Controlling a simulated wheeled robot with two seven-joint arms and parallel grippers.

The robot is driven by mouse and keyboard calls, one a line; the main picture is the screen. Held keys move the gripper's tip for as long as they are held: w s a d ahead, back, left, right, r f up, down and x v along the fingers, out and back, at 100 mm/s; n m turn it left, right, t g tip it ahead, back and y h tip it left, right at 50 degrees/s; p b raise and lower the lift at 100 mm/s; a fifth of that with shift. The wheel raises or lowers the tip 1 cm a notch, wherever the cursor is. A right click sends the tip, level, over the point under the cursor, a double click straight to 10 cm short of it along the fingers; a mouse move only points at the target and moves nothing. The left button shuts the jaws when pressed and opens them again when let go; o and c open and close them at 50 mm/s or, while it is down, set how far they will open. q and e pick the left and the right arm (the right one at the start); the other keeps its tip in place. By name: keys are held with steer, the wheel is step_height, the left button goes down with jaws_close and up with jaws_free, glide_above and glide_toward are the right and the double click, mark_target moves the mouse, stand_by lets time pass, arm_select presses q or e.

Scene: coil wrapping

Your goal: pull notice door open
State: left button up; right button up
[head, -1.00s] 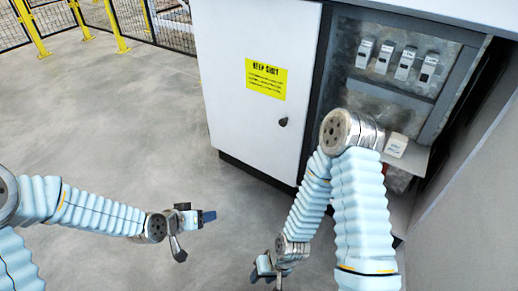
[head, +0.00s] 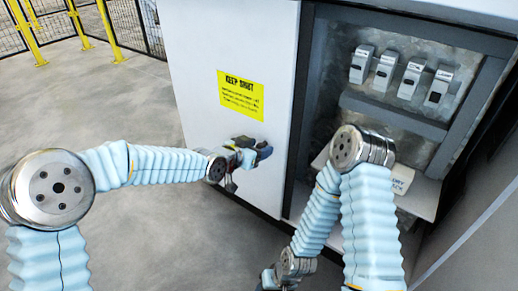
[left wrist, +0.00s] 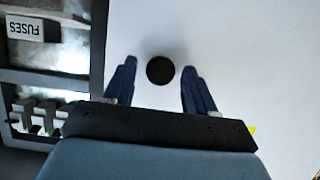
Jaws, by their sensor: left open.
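The notice door (head: 230,40) is a flat white cabinet panel with a yellow KEEP SHUT notice (head: 241,95); it looks shut. Its round black knob (left wrist: 160,70) shows in the left wrist view, between the two fingertips of my left gripper (left wrist: 160,68). A gap shows on each side of the knob, so the fingers are not closed on it. In the head view my left gripper (head: 256,150) is in front of the door's lower right part and hides the knob. My right gripper (head: 270,279) is low at the bottom edge, partly cut off; its jaws are unclear.
Right of the door is an open compartment with several switches (head: 411,80) and a small white box (head: 400,180) on a ledge. My right arm crosses in front of this compartment. Concrete floor (head: 110,110) lies clear at left.

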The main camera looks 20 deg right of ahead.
arm_select(q)
steer(key=shift+w+d+f, duration=0.15)
steer(key=shift+w+d, duration=0.1)
steer(key=shift+d, duration=0.05)
steer(key=shift+c, duration=0.5)
jaws_close()
